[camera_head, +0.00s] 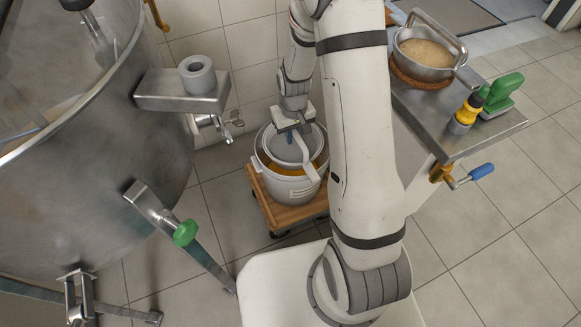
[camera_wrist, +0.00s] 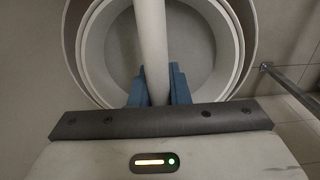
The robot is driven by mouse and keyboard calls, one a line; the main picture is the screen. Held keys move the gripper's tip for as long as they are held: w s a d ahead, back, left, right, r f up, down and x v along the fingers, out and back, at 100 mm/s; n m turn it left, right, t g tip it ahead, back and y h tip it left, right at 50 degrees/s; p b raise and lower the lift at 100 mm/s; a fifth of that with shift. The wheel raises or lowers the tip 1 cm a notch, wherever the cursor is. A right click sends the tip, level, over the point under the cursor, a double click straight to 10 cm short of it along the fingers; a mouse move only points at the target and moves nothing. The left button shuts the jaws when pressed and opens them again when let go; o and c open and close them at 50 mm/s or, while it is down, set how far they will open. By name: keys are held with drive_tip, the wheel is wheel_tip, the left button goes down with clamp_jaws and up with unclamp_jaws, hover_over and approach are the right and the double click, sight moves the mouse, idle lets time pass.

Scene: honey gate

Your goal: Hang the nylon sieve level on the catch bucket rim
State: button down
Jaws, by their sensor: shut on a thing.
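The white catch bucket (camera_head: 297,190) stands below my wrist, with an amber band showing inside its rim. The pale nylon sieve (camera_head: 284,148) is a round ring within the bucket's mouth. My gripper (camera_head: 290,137) is above it, pointing down. In the wrist view, the blue fingers of my gripper (camera_wrist: 157,90) are shut on a white bar (camera_wrist: 150,40), which appears to be the sieve's handle. The sieve's ring and grey mesh (camera_wrist: 195,50) lie beyond, inside the bucket's rim (camera_wrist: 246,22). I cannot tell whether the sieve touches the rim or is level.
The bucket is on a wooden dolly (camera_head: 267,205). A large steel tank (camera_head: 95,160) stands left, with a green-knobbed leg. A steel table (camera_head: 425,125) at right holds a pan (camera_head: 425,70), a yellow-black bottle (camera_head: 466,112) and a green object (camera_head: 502,95). Tiled wall is close behind.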

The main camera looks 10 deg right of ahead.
drive_tip(key=shift+f, duration=0.45)
idle(0.7)
idle(0.7)
drive_tip(key=c, duration=1.5)
unclamp_jaws()
drive_tip(key=shift+c, duration=0.2)
drive_tip(key=shift+r, duration=0.25)
drive_tip(key=shift+r+p, duration=1.15)
drive_tip(key=shift+r, duration=0.35)
drive_tip(key=shift+o, duration=0.2)
drive_tip(key=o, duration=0.5)
